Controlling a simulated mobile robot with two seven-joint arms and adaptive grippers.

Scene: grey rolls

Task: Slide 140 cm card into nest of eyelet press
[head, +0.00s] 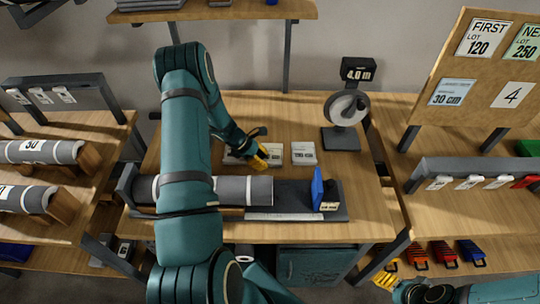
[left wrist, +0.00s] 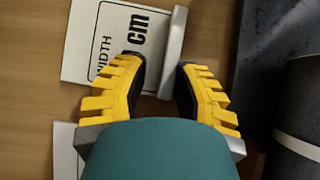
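My left gripper (head: 262,156) is low over the table, among white cards. In the left wrist view its yellow fingers (left wrist: 163,75) are apart, with a grey bar (left wrist: 173,50) between and just beyond their tips. The bar lies along the edge of a white card (left wrist: 90,40) printed "WIDTH" and "cm"; its number is hidden by a finger, so I cannot tell whether it is the 140 cm card. Another card (head: 303,153) lies to the right. I cannot identify the eyelet press or its nest for certain. My right gripper (head: 386,281) is at the lower right, its fingers unclear.
A grey roll (head: 245,189) lies in a dark bed with a ruler (head: 285,216) and a blue upright piece (head: 317,188). A wheeled device (head: 345,108) with a "4.0 m" display stands behind. Side racks hold rolls (head: 35,151) and tags.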

